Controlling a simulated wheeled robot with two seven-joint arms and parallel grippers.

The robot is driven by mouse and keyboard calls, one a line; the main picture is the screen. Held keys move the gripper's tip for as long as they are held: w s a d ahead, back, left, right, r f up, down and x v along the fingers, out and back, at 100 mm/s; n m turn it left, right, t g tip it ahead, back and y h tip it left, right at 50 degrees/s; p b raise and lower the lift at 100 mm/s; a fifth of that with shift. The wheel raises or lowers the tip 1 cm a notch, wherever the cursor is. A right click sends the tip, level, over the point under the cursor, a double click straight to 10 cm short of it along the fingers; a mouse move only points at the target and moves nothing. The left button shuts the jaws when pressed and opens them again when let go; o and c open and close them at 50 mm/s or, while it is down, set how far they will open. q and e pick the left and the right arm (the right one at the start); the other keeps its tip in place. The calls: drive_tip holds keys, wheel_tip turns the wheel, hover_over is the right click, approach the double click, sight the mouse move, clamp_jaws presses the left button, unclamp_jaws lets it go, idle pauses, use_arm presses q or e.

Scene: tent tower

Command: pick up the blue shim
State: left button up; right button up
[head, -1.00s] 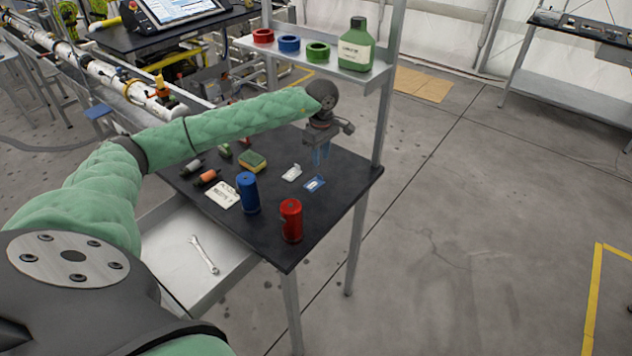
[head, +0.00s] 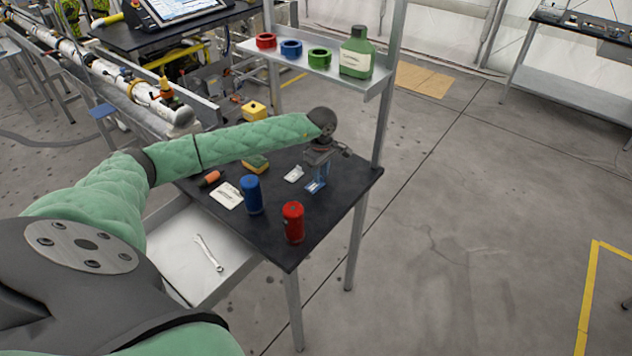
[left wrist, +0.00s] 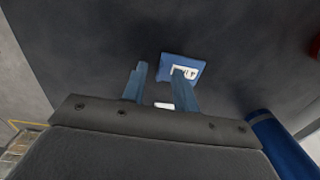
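The blue shim (head: 316,187) is a flat blue piece with a white label, lying on the black tabletop (head: 335,205) near its right side. It also shows in the left wrist view (left wrist: 186,66), just beyond my fingertips. My left gripper (head: 317,178) is low over the shim, with its blue fingers pointing down. In the left wrist view my left gripper (left wrist: 160,74) is open, with a gap between the fingers. One finger overlaps the shim's near edge in the picture; I cannot tell whether they touch. My right gripper is not in view.
A white piece (head: 294,174) lies left of the shim. A blue can (head: 251,195) and a red can (head: 293,222) stand nearer the front. A shelf post (head: 386,110) rises behind the gripper. A shelf above holds tape rolls and a green bottle (head: 357,54).

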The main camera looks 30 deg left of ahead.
use_arm(q)
drive_tip(key=shift+f, duration=0.25)
clamp_jaws()
drive_tip(key=shift+r, duration=0.15)
